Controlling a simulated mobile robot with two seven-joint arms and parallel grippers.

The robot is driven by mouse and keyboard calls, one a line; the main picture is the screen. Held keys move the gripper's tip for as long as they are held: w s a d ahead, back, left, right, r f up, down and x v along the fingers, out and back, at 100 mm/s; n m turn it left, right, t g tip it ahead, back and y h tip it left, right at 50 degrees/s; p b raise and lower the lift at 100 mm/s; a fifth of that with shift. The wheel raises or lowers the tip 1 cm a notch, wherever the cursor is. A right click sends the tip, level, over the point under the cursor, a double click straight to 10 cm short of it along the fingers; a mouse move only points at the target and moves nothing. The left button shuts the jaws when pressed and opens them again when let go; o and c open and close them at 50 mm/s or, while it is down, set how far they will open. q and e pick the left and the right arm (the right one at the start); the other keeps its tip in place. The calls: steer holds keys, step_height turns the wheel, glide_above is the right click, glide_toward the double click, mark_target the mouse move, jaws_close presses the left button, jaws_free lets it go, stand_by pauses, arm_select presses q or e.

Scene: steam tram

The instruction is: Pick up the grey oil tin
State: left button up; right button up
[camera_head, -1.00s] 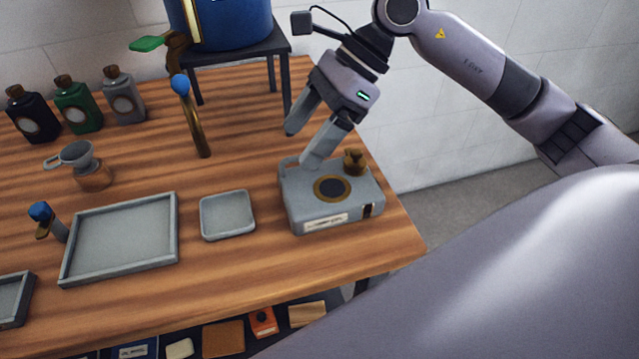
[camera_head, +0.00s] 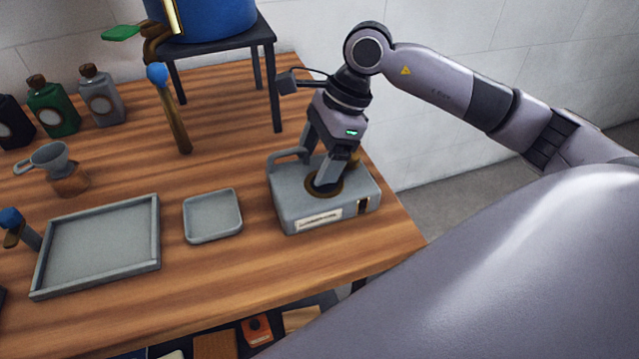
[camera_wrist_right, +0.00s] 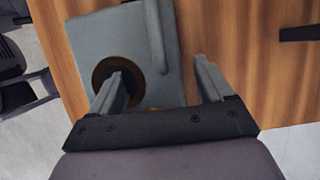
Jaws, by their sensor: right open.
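The grey oil tin (camera_head: 290,205) is a flat box at the table's right end. It has a handle (camera_head: 285,156), a dark disc with a brass ring on top, and a label in front. My right gripper (camera_head: 317,165) is open and points down at the tin's top. One finger covers part of the disc; the other is behind it. In the right wrist view, the tin (camera_wrist_right: 95,40) and its handle (camera_wrist_right: 157,40) lie between and ahead of the fingers (camera_wrist_right: 162,68). I cannot tell whether the fingers touch the tin. My left gripper is out of view.
A small grey tray (camera_head: 212,236) lies left of the tin, with a larger tray (camera_head: 100,270) further left. A black stand (camera_head: 275,95) holds a blue tank (camera_head: 205,15) behind. A blue-topped lever (camera_head: 174,115) stands nearby. Bottles (camera_head: 102,97) stand at the left.

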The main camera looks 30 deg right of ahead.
steer(key=c, duration=1.3)
steer(key=shift+r, duration=0.1)
steer(key=shift+c, duration=0.2)
